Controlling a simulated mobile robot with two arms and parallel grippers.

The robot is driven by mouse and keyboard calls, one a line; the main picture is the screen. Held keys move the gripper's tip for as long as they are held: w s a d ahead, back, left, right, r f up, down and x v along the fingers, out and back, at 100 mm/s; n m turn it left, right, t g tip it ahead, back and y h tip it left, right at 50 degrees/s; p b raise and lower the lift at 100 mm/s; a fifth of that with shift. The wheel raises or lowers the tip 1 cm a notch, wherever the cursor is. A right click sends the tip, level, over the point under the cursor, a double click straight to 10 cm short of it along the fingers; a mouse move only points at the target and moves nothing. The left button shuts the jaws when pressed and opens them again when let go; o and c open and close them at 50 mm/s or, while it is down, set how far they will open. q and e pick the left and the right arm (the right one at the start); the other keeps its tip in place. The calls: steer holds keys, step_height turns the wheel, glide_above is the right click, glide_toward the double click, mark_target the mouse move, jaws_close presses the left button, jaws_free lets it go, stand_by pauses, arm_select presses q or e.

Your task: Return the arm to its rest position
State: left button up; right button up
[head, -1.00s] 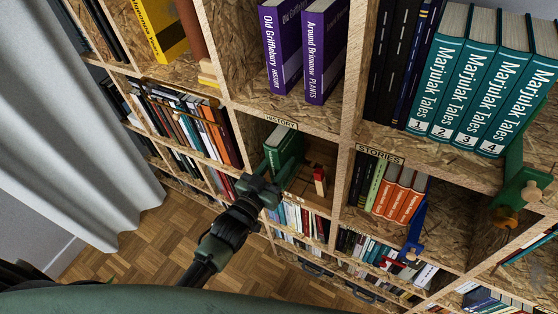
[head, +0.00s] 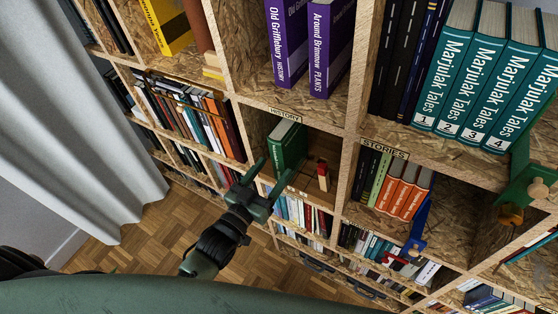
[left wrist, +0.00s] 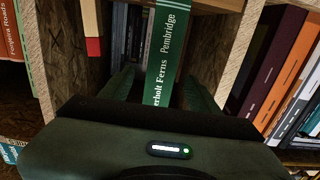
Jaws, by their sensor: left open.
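My left gripper (head: 275,168) is open and empty, with its two fingers pointing toward the compartment labelled HISTORY (head: 285,116). A dark green book (head: 287,146) stands upright in that compartment, beyond the fingers. In the left wrist view its spine (left wrist: 166,55) reads "Pembridge" and "Ferns", and it shows between the two fingers of the left gripper (left wrist: 158,80). The lower end of the spine is hidden behind the gripper body. My right gripper is not in view.
A wooden block with a red part (head: 321,175) stands right of the green book. Large teal books (head: 487,75) stand above at right. A grey curtain (head: 80,120) hangs at left, with open parquet floor (head: 150,240) below.

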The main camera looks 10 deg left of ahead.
arm_select(q)
steer(key=shift+v, duration=0.9)
